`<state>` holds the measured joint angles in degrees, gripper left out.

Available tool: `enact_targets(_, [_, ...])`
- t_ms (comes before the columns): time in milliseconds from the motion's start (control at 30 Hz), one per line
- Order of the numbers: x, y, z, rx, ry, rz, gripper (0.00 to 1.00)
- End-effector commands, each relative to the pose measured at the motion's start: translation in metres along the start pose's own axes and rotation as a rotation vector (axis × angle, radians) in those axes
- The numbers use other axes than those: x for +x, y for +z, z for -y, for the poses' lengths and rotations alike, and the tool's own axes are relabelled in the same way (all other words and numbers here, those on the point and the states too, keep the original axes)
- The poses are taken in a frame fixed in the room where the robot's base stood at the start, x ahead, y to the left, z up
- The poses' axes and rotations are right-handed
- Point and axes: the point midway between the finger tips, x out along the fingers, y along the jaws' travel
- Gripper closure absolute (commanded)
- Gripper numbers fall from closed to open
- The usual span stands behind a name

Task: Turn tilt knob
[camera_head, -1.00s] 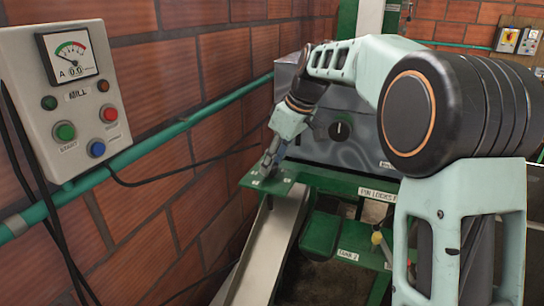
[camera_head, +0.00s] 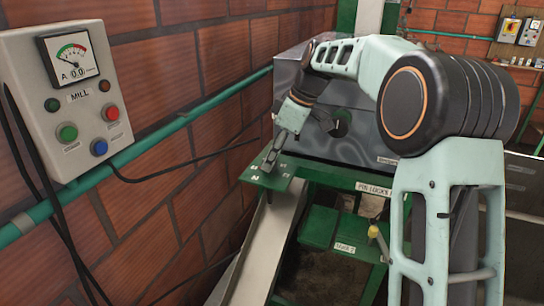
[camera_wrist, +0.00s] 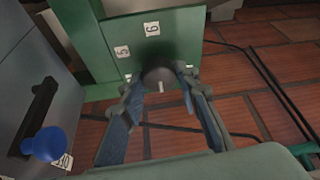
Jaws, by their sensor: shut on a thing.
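The tilt knob (camera_wrist: 158,76) is a dark round knob with a pale pointer, on a green plate (camera_wrist: 170,35) with white number labels, two of which read 5 and 6. My gripper (camera_wrist: 160,80) has its two fingers closed around the knob's sides in the wrist view. In the head view my gripper (camera_head: 269,163) points down at the green plate (camera_head: 284,183), and the knob itself is hidden there by the fingers.
A grey metal box with a dark dial (camera_head: 341,123) stands behind the plate. A MILL control box (camera_head: 70,95) hangs on the brick wall at left. A blue-knobbed lever (camera_wrist: 45,143) is at left in the wrist view. A metal chute (camera_head: 255,255) slopes below the plate.

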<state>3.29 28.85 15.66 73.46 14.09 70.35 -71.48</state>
Motion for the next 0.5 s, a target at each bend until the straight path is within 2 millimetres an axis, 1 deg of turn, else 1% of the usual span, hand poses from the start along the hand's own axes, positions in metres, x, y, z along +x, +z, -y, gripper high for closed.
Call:
enact_targets(67, [-0.0005, -0.0005, -0.0002, 0.0, 0.001, -0.001, 0.95])
enact_targets(100, [-0.0005, -0.0005, -0.0002, 0.0, 0.002, -0.001, 0.7])
enact_targets(233, [-0.0004, -0.0005, -0.0001, 0.0, 0.001, -0.001, 0.55])
enact_targets(267, [-0.0004, -0.0004, -0.0001, 0.0, 0.001, 0.0, 0.53])
enact_targets(500, [-0.0004, -0.0002, 0.0, 0.001, 0.001, 0.0, 0.53])
